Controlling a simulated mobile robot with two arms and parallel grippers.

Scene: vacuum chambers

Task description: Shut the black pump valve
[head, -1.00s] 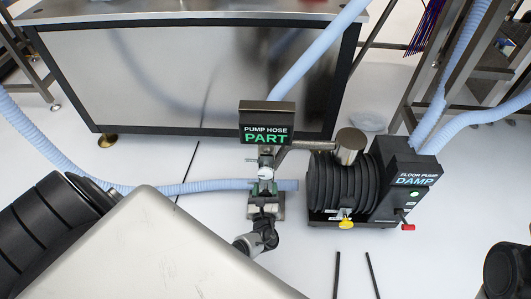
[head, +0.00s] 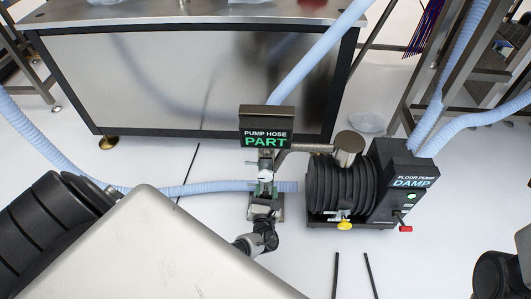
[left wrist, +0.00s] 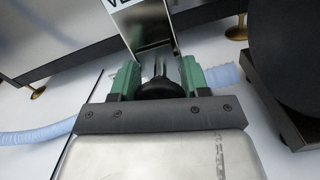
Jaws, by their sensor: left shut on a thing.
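The black pump valve shows in the left wrist view as a dark rounded knob (left wrist: 160,88) between the two green fingers. My left gripper (left wrist: 160,82) is shut on this knob. In the head view my left gripper (head: 265,188) is at the valve post, just below the "PUMP HOSE PART" sign (head: 266,139). The knob itself is mostly hidden there by the gripper. A metal post (left wrist: 150,30) rises behind the knob in the wrist view. My right gripper is not in view.
The floor pump (head: 345,190), with a sign reading "DAMP", stands close to the right of my left gripper. A light blue hose (head: 215,186) runs along the floor on both sides of the valve. A steel bench (head: 190,85) stands behind. Thin black bars (head: 336,275) lie in front.

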